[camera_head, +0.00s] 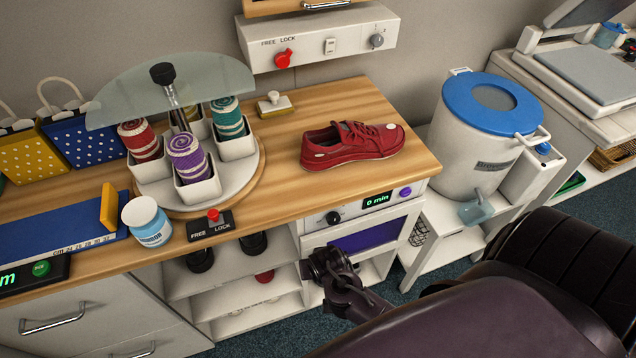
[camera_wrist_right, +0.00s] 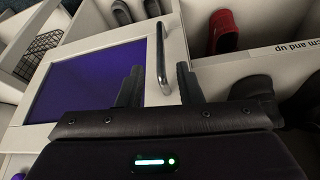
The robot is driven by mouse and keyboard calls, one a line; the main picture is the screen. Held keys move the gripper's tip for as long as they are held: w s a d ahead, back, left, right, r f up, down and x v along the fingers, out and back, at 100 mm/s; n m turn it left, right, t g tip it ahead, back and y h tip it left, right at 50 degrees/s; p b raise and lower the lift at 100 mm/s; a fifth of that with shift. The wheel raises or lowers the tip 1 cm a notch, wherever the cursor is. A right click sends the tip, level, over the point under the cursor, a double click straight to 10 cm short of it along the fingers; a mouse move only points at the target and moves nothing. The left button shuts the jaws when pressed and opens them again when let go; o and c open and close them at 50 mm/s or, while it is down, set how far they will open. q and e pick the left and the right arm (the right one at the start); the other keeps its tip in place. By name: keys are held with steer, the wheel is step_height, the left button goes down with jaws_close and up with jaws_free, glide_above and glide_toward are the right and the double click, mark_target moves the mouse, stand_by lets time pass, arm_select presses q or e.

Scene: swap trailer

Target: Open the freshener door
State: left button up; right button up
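The freshener (camera_head: 350,212) is the white unit at the counter's right end, with a black dial, a "0 min" display and a purple button. Its door, with a purple window (camera_head: 370,236), looks shut. My right gripper (camera_head: 328,262) is at the left side of the door in the head view and hides the handle there. In the right wrist view the purple window (camera_wrist_right: 88,82) fills the left side. The metal door handle (camera_wrist_right: 160,50) lies between the fingers of my right gripper (camera_wrist_right: 158,84), which are apart, with gaps showing beside it. My left gripper is out of view.
Open shelves with shoes (camera_head: 255,243) stand left of the freshener. A wire basket (camera_head: 419,232) is at its right. A red shoe (camera_head: 352,146) and a carousel (camera_head: 248,180) of rolled socks are on the counter. A white bucket (camera_head: 470,150) stands to the right.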

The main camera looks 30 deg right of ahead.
steer(key=x, duration=0.3)
steer(key=b+x, duration=0.1)
steer(key=x, duration=0.2)
steer(key=shift+w, duration=0.25)
steer(key=shift+w+d+f, duration=0.15)
steer(key=shift+f, duration=0.25)
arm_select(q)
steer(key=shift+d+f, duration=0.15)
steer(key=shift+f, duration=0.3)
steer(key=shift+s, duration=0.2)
arm_select(e)
jaws_close()
